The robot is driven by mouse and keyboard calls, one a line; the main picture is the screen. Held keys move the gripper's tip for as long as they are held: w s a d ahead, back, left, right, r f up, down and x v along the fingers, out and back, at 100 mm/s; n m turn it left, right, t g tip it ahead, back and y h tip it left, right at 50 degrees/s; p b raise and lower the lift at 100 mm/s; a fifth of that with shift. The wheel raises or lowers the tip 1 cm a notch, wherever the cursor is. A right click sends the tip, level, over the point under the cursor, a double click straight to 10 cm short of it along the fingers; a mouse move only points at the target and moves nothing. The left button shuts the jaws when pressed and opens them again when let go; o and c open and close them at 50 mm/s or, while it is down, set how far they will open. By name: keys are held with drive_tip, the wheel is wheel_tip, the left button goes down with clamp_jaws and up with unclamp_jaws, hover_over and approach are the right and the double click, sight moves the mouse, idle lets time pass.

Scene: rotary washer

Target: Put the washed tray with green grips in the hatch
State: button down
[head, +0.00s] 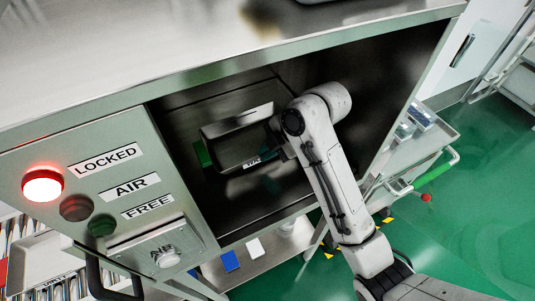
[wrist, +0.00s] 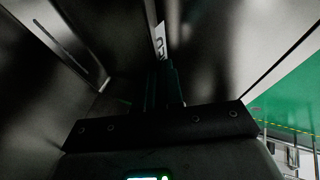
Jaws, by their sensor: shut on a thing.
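A metal tray (head: 240,140) with a small label is inside the dark open hatch (head: 180,130) of the steel cabinet. A green grip (head: 202,154) shows at its left end. My gripper (head: 274,146) reaches in from the right and is shut on the tray at its right side; my arm hides part of this contact. In the wrist view, my gripper fingers (wrist: 163,85) are dark, with part of the tray's label (wrist: 159,40) just beyond them. I cannot tell whether the tray rests on the hatch floor.
Left of the opening, a panel has a lit red LOCKED lamp (head: 42,185); the AIR lamp (head: 76,208) and FREE lamp (head: 102,226) look dark. A trolley (head: 440,135) stands at the right. Blue and white pieces (head: 231,260) lie on a lower shelf. Green floor at right is open.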

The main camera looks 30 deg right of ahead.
drive_tip(key=shift+f, duration=0.95)
drive_tip(key=c, duration=1.3)
unclamp_jaws()
drive_tip(key=shift+o, duration=0.2)
drive_tip(key=shift+r, duration=0.1)
drive_tip(key=p+v, duration=0.3)
drive_tip(key=v, duration=0.9)
